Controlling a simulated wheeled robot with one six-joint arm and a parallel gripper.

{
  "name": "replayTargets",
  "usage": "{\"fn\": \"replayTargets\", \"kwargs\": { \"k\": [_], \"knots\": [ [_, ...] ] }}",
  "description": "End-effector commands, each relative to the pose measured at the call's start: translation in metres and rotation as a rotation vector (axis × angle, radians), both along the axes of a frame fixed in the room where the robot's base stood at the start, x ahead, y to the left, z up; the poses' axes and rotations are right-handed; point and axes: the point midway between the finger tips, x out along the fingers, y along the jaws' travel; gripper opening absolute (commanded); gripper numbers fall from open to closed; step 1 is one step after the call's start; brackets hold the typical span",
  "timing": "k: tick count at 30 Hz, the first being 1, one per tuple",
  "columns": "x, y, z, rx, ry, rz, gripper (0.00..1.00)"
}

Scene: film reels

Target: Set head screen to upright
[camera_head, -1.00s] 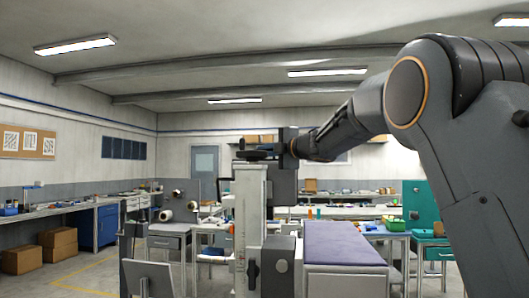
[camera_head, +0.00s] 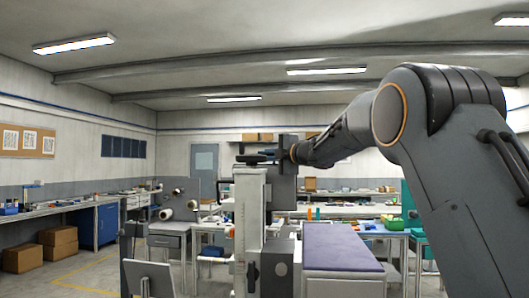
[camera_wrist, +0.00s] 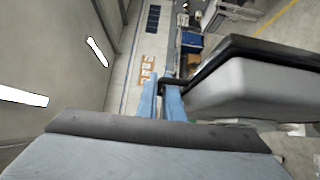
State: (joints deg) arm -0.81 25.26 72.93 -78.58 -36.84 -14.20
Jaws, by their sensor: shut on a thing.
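A tall pale column machine (camera_head: 249,225) stands in front of me in the head view, with a flat black piece (camera_head: 255,157) on its top. My gripper (camera_head: 287,152) is at the upper right of this column, and its fingers are too small to make out there. In the wrist view my gripper's blue fingers (camera_wrist: 163,103) are closed around a dark bar at the edge of a black-rimmed pale body (camera_wrist: 245,88), which appears to be the head screen. The tilt of this body is hard to tell. The screen's face is not clearly seen.
A purple-topped padded bench (camera_head: 343,247) adjoins the column on the right. A small tilted panel (camera_head: 150,277) stands at the lower left. Workbenches line the left wall (camera_head: 60,206) and the back. Cardboard boxes (camera_head: 58,242) sit on the floor at left, with open floor beside them.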

Motion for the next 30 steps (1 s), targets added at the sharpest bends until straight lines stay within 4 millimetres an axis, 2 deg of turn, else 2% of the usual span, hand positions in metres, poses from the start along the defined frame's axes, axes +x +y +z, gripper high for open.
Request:
{"fn": "replayTargets", "kwargs": {
  "k": [6, 7, 8, 18, 22, 30],
  "knots": [
    [0.000, -0.001, -0.002, 0.000, 0.002, -0.002, 0.00],
    [0.000, -0.001, -0.002, 0.000, 0.002, -0.002, 0.12],
    [0.000, -0.001, -0.002, 0.000, 0.002, -0.002, 0.14],
    [-0.002, -0.003, -0.001, -0.001, 0.001, -0.002, 0.14],
    [-0.012, -0.011, -0.001, -0.001, -0.001, -0.003, 0.14],
    [-0.046, -0.036, -0.003, -0.001, 0.000, -0.003, 0.14]
  ]
}}
